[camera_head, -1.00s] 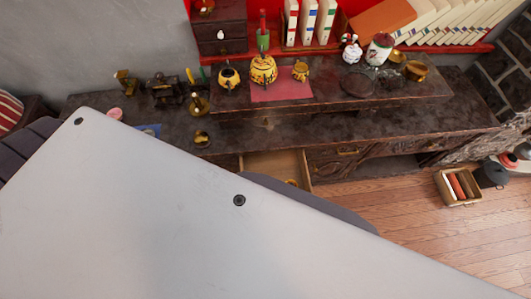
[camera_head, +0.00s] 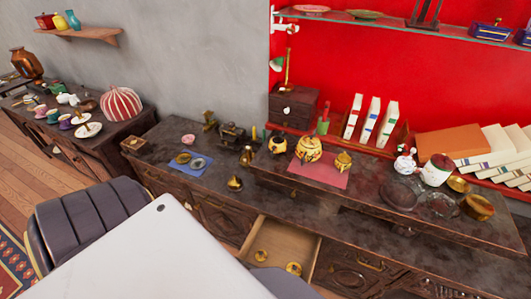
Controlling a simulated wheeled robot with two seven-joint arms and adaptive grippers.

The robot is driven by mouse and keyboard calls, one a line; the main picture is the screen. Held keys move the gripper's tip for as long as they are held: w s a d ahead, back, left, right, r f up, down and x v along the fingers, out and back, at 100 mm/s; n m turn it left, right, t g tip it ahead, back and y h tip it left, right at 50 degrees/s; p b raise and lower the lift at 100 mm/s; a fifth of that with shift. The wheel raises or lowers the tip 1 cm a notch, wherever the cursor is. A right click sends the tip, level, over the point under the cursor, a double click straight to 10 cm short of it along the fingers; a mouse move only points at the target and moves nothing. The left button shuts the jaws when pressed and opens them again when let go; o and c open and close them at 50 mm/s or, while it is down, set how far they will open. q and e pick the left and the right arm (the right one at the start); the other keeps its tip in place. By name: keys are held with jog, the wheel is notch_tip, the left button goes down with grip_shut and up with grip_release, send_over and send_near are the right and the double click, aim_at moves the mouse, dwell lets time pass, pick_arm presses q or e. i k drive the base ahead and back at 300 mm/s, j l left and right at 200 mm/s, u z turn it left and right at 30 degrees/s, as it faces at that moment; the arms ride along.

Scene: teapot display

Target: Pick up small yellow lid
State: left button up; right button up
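Two small yellow, gold-looking round pieces lie in an open wooden drawer: one piece (camera_head: 261,256) near its left side and another piece (camera_head: 294,268) near its front. I cannot tell which, if either, is the small yellow lid. The left pot has a dark top. Neither of my grippers is in view.
The open drawer (camera_head: 282,239) juts from the dark cabinet. A large pale panel (camera_head: 150,255) fills the lower left foreground, beside a dark padded chair (camera_head: 88,220). White binders (camera_head: 387,125), a white-and-red jar (camera_head: 436,170) and brass bowls (camera_head: 479,207) crowd the shelf.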

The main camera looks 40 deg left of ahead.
aim_at(261, 254)
jog(key=l+u, duration=0.25)
jog(key=l, duration=0.3)
jog(key=k+l+u, duration=0.2)
jog(key=l, duration=0.4)
jog(key=l+u, duration=0.25)
jog(key=l, duration=0.3)
